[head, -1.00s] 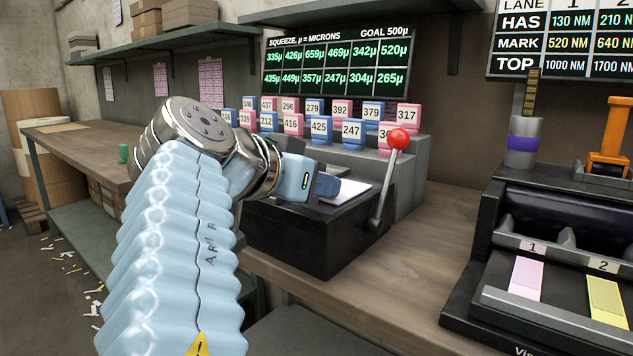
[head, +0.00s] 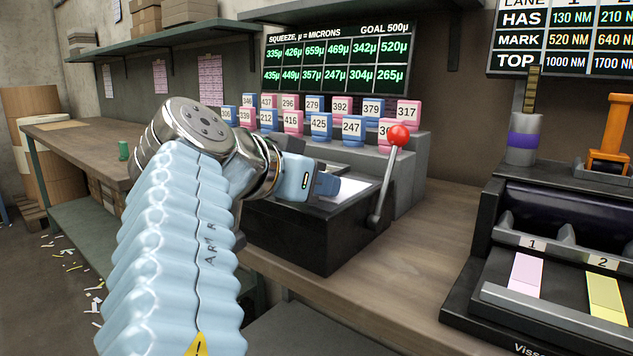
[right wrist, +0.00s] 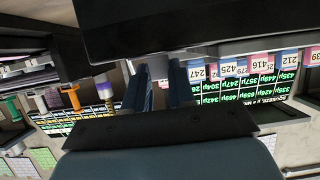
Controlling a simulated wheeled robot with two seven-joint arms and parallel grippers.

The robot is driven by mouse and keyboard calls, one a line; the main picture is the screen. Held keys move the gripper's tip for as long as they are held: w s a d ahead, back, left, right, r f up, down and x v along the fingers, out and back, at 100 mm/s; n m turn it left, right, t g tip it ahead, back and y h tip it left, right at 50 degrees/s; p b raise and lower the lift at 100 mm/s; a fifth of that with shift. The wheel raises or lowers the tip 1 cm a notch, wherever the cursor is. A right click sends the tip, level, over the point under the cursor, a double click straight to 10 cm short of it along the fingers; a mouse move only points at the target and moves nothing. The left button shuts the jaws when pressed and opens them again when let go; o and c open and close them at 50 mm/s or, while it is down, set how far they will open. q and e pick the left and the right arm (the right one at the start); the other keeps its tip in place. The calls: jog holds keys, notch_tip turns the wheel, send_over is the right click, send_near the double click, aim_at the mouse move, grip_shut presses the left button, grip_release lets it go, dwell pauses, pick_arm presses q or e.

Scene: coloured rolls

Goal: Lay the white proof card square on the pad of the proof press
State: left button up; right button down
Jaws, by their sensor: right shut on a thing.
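The proof press (head: 310,235) is a black box on the wooden bench with a lever at its right side. The white proof card (head: 352,187) shows as a pale flat piece over the top of the press, just past my right fingertips. My right gripper (head: 327,185) reaches in from the left, low over the press, and is shut on the card's near edge. I cannot tell whether the card touches the pad, which is mostly hidden by the gripper and card. The right wrist view shows the two dark fingers (right wrist: 160,88) close together. My left gripper is not in view.
The press lever (head: 386,180) with its red ball stands up just right of the card. Numbered pink and blue rolls (head: 321,127) stand on a stepped rack behind, below a green-lettered board (head: 340,60). A black machine (head: 560,260) with coloured strips stands at the right.

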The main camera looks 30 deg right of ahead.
jog(key=c, duration=0.6)
grip_release()
jog(key=shift+r, duration=0.1)
